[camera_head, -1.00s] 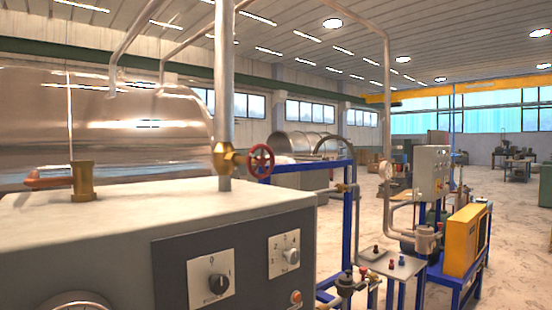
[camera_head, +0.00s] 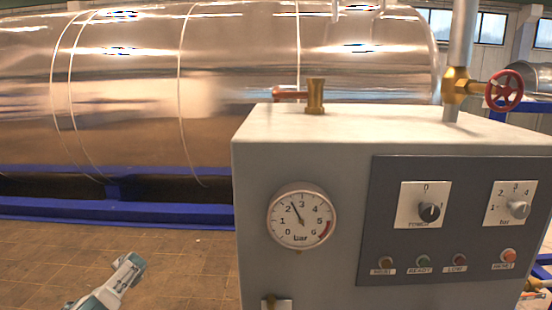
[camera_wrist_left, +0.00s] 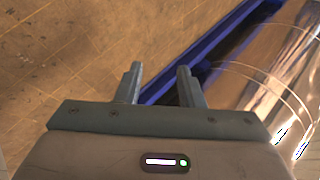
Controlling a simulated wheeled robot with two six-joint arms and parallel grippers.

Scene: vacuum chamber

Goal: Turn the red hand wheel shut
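The red hand wheel (camera_head: 504,91) is at the right of the head view, beside a brass valve body (camera_head: 456,86) on a vertical grey pipe above the grey cabinet. Part of my left arm shows at the lower left of the head view, well apart from the wheel. My left gripper (camera_wrist_left: 161,85) is in the left wrist view, with its two fingers apart and nothing between them. The wheel is not in the wrist view. My right gripper is in neither view.
The grey cabinet (camera_head: 300,160) carries a pressure gauge (camera_head: 301,216) and a dark panel (camera_head: 465,235) with knobs and lamps. A brass fitting (camera_head: 315,97) stands on its top. A large shiny tank (camera_head: 230,75) on a blue frame (camera_head: 170,211) lies behind. Tiled floor at left is clear.

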